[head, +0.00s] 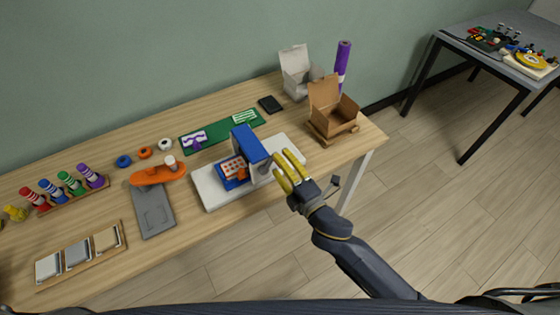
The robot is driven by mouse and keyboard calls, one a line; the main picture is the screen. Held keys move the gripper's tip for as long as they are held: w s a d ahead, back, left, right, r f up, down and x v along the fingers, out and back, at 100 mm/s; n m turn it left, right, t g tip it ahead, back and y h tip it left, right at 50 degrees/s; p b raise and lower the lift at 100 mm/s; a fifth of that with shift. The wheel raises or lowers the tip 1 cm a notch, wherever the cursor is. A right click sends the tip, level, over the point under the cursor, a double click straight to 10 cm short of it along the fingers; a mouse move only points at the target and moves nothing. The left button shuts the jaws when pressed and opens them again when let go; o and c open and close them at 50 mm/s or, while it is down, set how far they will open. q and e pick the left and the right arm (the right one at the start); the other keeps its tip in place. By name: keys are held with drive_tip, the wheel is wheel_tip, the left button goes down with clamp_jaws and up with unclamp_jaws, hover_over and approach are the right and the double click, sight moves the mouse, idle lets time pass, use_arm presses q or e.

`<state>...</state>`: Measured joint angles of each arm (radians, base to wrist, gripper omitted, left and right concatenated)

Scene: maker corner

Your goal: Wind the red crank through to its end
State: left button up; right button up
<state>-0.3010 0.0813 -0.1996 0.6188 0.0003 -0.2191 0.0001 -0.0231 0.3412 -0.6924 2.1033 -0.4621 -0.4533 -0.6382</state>
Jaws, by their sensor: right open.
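A blue machine (250,146) with an upright blue panel stands on a white base board (214,194) near the front of the wooden table. An orange-and-white patterned part sits at the panel's left side. I cannot make out a red crank for certain; it may be hidden by the panel or by my gripper. My right gripper (283,161) has yellow fingers, is open, and is just right of the blue machine. I cannot tell whether the fingers touch it.
An open cardboard box (331,118) stands to the right, with a white box (295,75) and a purple roll (343,62) behind. A grey plate (153,210) and an orange object (158,174) lie left. The table's front edge runs below the machine.

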drive_tip(key=v, duration=1.1)
drive_tip(key=shift+s, duration=0.1)
drive_tip(key=s+d+m, duration=0.3)
drive_tip(key=s+m, duration=0.1)
drive_tip(key=m, duration=1.4)
drive_tip(key=x, duration=1.7)
drive_tip(key=shift+s+a, duration=0.25)
drive_tip(key=shift+a, duration=0.05)
clamp_jaws()
